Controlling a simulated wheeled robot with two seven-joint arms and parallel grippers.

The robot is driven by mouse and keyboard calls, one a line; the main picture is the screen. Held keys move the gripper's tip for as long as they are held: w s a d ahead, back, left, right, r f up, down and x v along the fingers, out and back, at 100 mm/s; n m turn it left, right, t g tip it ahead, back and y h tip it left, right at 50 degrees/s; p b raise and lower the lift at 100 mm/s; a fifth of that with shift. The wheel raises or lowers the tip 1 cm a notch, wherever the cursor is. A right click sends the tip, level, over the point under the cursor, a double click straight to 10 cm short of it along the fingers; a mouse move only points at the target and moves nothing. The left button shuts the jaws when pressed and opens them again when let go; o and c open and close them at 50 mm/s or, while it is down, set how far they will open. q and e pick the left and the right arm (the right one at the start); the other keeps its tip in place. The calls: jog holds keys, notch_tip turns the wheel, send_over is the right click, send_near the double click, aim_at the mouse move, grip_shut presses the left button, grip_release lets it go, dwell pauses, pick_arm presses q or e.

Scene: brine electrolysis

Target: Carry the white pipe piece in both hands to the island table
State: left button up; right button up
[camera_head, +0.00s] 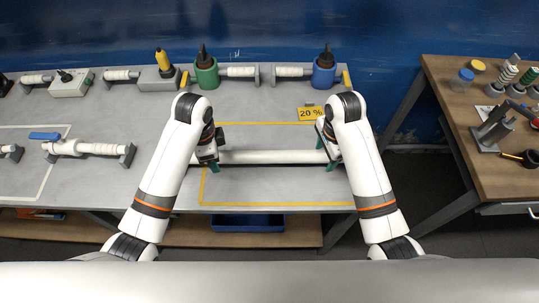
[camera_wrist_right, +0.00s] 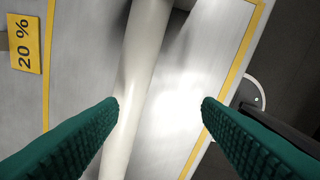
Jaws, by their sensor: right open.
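The white pipe piece (camera_head: 270,157) lies left to right over the yellow-outlined area of the grey bench (camera_head: 262,182). My right gripper (camera_head: 330,164) is at its right end, fingers pointing down. In the right wrist view the pipe (camera_wrist_right: 142,70) runs between the green fingers of the right gripper (camera_wrist_right: 160,103). They are open, with the pipe closer to the left finger and a clear gap to the right one. My left gripper (camera_head: 212,164) is at the pipe's left end; its wrist hides whether the fingers are closed. Which table is the island table is unclear.
A yellow 20 % sign (camera_head: 311,114) lies behind the pipe's right end. A green container (camera_head: 206,74) and a blue container (camera_head: 324,76) stand at the back. A wooden table (camera_head: 450,100) with bottles and tools is to the right, across a floor gap.

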aim_at(319, 153)
pick_arm(q)
jog(key=w+r+m, duration=0.2)
jog(key=w, duration=0.1)
jog(key=shift+w+a+r, duration=0.1)
jog(key=shift+w+r, duration=0.2)
pick_arm(e)
jog(key=w+r+m, duration=0.1)
jog(key=w+m, duration=0.1)
jog(key=w+r, duration=0.1)
jog(key=shift+w+a+r+m+g, duration=0.3)
jog(key=shift+m, duration=0.1)
pick_arm(q)
jog(key=shift+w+r, duration=0.2)
jog(key=shift+w, duration=0.05)
pick_arm(e)
jog(key=shift+w+r, duration=0.2)
jog(key=shift+r, duration=0.05)
pick_arm(q)
jog(key=shift+r, duration=0.1)
pick_arm(e)
jog(key=shift+r+m, duration=0.1)
jog(key=shift+m, duration=0.2)
pick_arm(q)
jog(key=shift+s, duration=0.15)
pick_arm(e)
jog(key=shift+s, duration=0.15)
pick_arm(q)
jog(key=shift+r, duration=0.1)
